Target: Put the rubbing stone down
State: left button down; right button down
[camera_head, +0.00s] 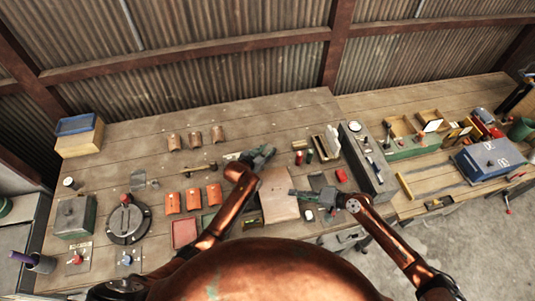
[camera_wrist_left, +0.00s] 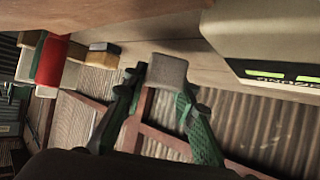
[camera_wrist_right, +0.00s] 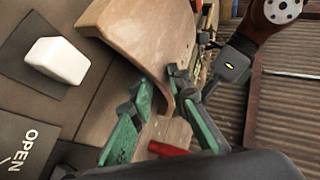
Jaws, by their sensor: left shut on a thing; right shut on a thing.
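The rubbing stone looks to be a small grey-brown block (camera_wrist_left: 168,70) in the left wrist view. My left gripper (camera_wrist_left: 160,88) is shut on it, with a green finger on either side. In the head view my left gripper (camera_head: 263,155) is over the bench, behind the brown curved panel (camera_head: 279,198); the block is too small to make out there. My right gripper (camera_head: 299,195) is at the panel's right edge. In the right wrist view the panel (camera_wrist_right: 140,35) has its edge between the fingertips of my right gripper (camera_wrist_right: 160,85), which is shut on it.
Orange pieces (camera_head: 193,198) and brown curved pieces (camera_head: 196,139) lie left on the bench (camera_head: 110,160). A red and a green cylinder (camera_head: 309,156) stand behind the panel. A long grey unit (camera_head: 366,160) is to the right. A white block (camera_wrist_right: 58,60) lies near my right gripper.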

pick_arm(q)
jog(key=shift+f, duration=1.2)
jog(key=c, duration=1.6)
grip_release()
jog(key=shift+f, duration=0.15)
jog(key=v, duration=1.1)
jog(key=shift+s+a, duration=0.15)
jog(key=shift+s+a+r, duration=0.1)
jog(key=shift+s+r, duration=0.2)
jog(key=shift+o, duration=0.5)
